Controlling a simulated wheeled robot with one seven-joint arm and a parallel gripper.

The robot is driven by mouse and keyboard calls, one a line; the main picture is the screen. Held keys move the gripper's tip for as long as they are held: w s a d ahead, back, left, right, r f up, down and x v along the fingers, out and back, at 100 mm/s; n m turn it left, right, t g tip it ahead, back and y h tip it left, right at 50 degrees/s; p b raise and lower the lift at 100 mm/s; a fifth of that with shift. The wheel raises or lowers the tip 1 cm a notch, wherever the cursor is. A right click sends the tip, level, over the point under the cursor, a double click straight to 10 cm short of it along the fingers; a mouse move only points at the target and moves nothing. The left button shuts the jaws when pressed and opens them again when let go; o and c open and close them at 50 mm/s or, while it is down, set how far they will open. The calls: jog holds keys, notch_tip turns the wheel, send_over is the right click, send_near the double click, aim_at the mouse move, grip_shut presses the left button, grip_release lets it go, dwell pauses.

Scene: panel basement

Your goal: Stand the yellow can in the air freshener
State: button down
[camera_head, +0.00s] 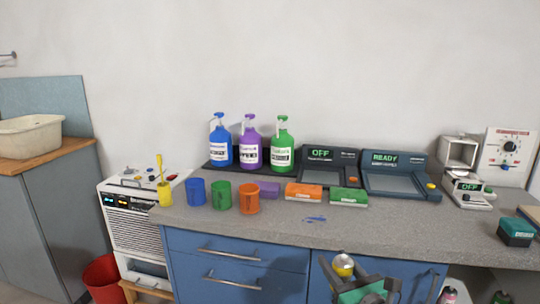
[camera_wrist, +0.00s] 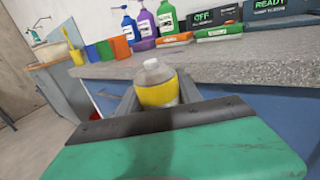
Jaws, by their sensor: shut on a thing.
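The yellow can (camera_head: 343,262) is low in front of the counter in the head view, with a pale top and a yellow band. The wrist view shows the can (camera_wrist: 157,93) upright or nearly so, between the grey fingers of my gripper (camera_wrist: 158,100). My gripper (camera_head: 345,272) is shut on it, below the counter's front edge in the head view. The can's lower part is hidden. No device is clearly labelled air freshener. A white open-fronted box (camera_head: 459,151) and a white device reading OFF (camera_head: 467,188) stand at the counter's right.
Blue, purple and green bottles (camera_head: 248,147) stand at the back of the counter (camera_head: 400,222). Coloured cups (camera_head: 221,196) and blocks (camera_head: 312,192) line its middle. Two dark tray devices (camera_head: 395,180) read OFF and READY. Blue marks lie on the counter. The front right surface is mostly clear.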

notch_tip(320, 180, up, 12)
jog(key=w+p, duration=0.1)
jog(key=p, duration=1.9)
jog(key=shift+w, duration=0.35)
